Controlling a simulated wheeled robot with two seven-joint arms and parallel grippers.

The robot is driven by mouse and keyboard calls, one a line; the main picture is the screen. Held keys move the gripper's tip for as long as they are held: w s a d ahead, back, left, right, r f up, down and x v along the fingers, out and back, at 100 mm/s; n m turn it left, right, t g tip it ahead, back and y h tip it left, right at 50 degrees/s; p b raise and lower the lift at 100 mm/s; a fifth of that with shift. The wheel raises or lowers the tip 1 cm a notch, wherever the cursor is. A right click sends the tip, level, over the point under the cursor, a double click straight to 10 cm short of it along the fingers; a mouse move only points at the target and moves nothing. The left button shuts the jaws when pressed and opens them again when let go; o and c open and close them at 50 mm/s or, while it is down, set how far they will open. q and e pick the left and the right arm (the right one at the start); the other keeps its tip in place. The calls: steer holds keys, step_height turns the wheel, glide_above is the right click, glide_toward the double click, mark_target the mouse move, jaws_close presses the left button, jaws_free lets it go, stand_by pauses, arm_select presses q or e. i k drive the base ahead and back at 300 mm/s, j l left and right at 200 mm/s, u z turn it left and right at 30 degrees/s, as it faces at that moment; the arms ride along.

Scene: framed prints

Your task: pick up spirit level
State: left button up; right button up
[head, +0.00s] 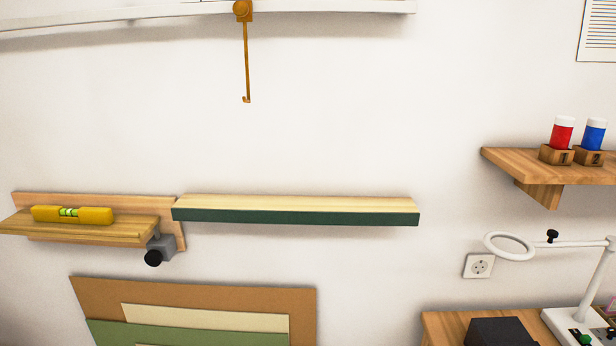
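A yellow spirit level (73,215) with a green vial in its middle lies flat on a small wooden wall shelf (110,233) at the left of the head view. It lies lengthwise along the shelf, and its whole front side shows. Neither of my grippers is in the head view, so I cannot see whether they are open or shut.
A longer ledge with a dark green front (295,216) adjoins the shelf on the right. A grey clamp with a black knob (158,251) hangs under the shelf's right end. A brass hook (247,60) hangs from the white rail above. Boards (195,300) lean below.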

mark_target(40, 213)
steer(key=u, duration=1.25)
steer(key=j+z, duration=0.35)
steer(key=j, duration=0.65)
steer(key=k+j+z, duration=0.1)
steer(key=j+z, duration=0.25)
steer(key=j, duration=0.6)
